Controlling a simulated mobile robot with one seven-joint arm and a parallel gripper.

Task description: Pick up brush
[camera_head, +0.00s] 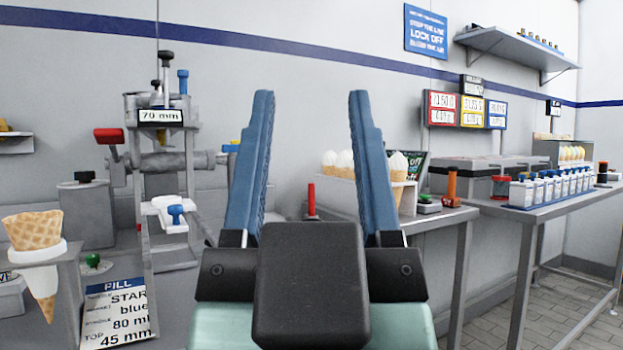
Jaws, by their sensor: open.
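My gripper (310,95) is in the middle of the view, pointing up and away, with its two blue fingers wide apart. Nothing is between the fingertips except the wall behind. I cannot make out a brush for certain. A small upright red handle (311,198) shows low between the fingers, well beyond them; its lower end is hard to read. An upright orange-brown piece (451,184) stands on the bench to the right; I cannot tell what it is. My gripper's body and fingers hide part of the bench behind.
A filling stand (165,160) marked 70 mm is at left. A large waffle cone (32,232) sits in a holder at the near left, beside an order card (117,312). Several blue-capped bottles (560,188) line the right bench. A shelf (515,48) is above. Floor (575,335) is clear at lower right.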

